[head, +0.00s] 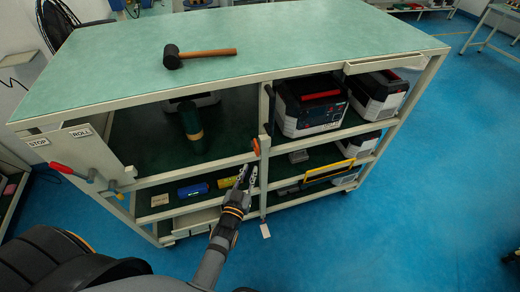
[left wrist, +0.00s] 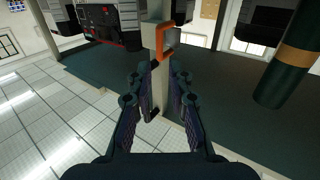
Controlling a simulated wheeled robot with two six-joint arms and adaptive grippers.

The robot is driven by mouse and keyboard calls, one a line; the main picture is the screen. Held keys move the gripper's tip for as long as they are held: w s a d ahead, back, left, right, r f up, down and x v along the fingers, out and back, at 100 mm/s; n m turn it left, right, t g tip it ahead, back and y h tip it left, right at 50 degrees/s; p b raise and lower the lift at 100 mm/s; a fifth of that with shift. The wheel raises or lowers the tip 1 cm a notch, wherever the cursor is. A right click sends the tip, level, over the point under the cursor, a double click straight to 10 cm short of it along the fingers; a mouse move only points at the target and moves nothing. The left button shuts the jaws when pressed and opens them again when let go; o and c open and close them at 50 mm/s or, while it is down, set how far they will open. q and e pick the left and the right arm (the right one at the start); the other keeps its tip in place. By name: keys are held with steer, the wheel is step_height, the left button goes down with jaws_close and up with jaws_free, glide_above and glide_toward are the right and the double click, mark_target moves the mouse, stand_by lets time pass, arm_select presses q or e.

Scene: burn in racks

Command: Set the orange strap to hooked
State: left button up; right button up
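The orange strap (head: 256,147) is a small loop on the middle upright post (head: 264,135) at the front of the cart. In the left wrist view the strap (left wrist: 158,42) shows as an orange loop beside a grey block (left wrist: 172,41) on the post. I cannot tell whether it is hooked. My left gripper (head: 246,174) is just below the strap in the head view, apart from it. In the left wrist view its fingers (left wrist: 160,88) are spread and empty, pointing toward the post. My right gripper is out of view.
The cart's green top (head: 300,38) carries a mallet (head: 198,55). A green cylinder (head: 191,127) and boxed devices (head: 312,104) stand on the upper shelf. Blue (head: 193,190) and yellow (head: 228,182) boxes sit lower. A red-handled lever (head: 70,172) sticks out at left. The blue floor is clear at right.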

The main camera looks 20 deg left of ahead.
mark_target(257, 153)
arm_select(q)
steer(key=w+b, duration=0.1)
steer(key=w, duration=0.2)
steer(key=w+b, duration=0.2)
steer(key=w, duration=0.1)
steer(key=w+b, duration=0.1)
steer(key=w, duration=0.2)
steer(key=shift+w+f+b, duration=0.2)
steer(key=shift+f+b, duration=0.05)
steer(key=shift+b, duration=0.1)
steer(key=shift+w+r, duration=0.2)
steer(key=shift+w, duration=0.25)
steer(key=shift+c, duration=0.2)
jaws_close()
